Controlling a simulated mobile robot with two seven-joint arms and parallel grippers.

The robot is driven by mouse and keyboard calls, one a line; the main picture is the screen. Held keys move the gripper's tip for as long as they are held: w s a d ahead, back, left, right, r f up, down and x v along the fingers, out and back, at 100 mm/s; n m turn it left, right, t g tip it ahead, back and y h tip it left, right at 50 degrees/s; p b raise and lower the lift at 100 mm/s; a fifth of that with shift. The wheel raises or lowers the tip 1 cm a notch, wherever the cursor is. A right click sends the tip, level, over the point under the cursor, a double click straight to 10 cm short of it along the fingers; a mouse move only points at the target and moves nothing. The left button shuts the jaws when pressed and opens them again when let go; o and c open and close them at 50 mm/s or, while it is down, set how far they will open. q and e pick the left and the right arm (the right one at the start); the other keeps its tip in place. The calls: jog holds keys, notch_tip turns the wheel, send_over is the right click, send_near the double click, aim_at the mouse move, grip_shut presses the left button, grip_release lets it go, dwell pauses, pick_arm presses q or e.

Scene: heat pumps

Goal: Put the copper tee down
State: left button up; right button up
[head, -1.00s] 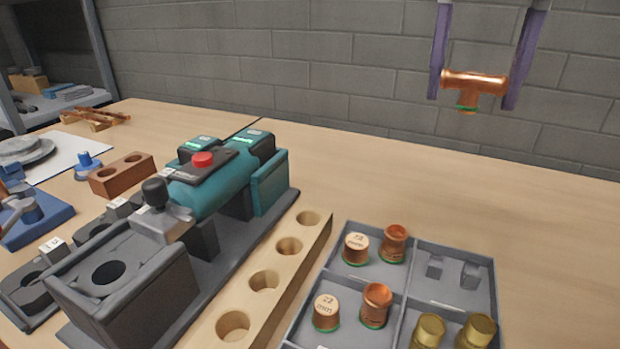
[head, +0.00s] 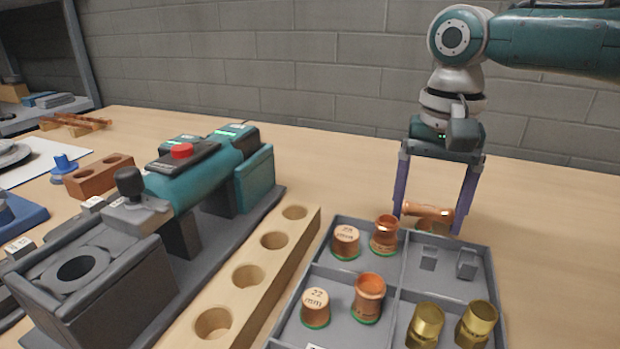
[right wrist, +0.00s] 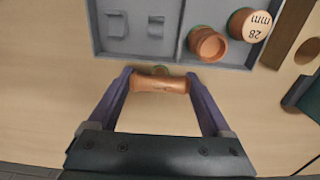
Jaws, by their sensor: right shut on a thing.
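The copper tee (head: 428,211) is held between the two purple fingers of my right gripper (head: 428,218), just behind the top right compartment of the grey tray (head: 341,222) in the head view. In the right wrist view the copper tee (right wrist: 160,84) lies across between the fingertips of my right gripper (right wrist: 160,86), beside the tray's edge (right wrist: 185,62). Its side branch is mostly hidden there and points toward the tray. That top right compartment holds two small grey holders (head: 467,264) and no fitting. I cannot tell the exact gap between tee and table. My left gripper is not in view.
Other compartments hold copper fittings (head: 368,297) and brass fittings (head: 426,322). A wooden block with holes (head: 248,276) stands left of the tray. A teal machine (head: 205,185) is further left. Bare tabletop (head: 545,230) lies right of the tray.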

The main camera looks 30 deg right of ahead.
aim_at(432, 207)
jog(key=shift+f, duration=0.5)
jog(key=shift+f, duration=0.1)
jog(key=o, duration=1.5)
jog(key=r+p, duration=0.1)
jog(key=r, duration=0.4)
jog(key=r+p, duration=0.1)
jog(key=r, duration=0.5)
jog(key=shift+s+d+r, duration=0.1)
jog(key=shift+s, duration=0.1)
notch_tip(432, 207, down, 10)
jog(key=shift+w+f+b, duration=0.1)
jog(key=shift+b, duration=0.55)
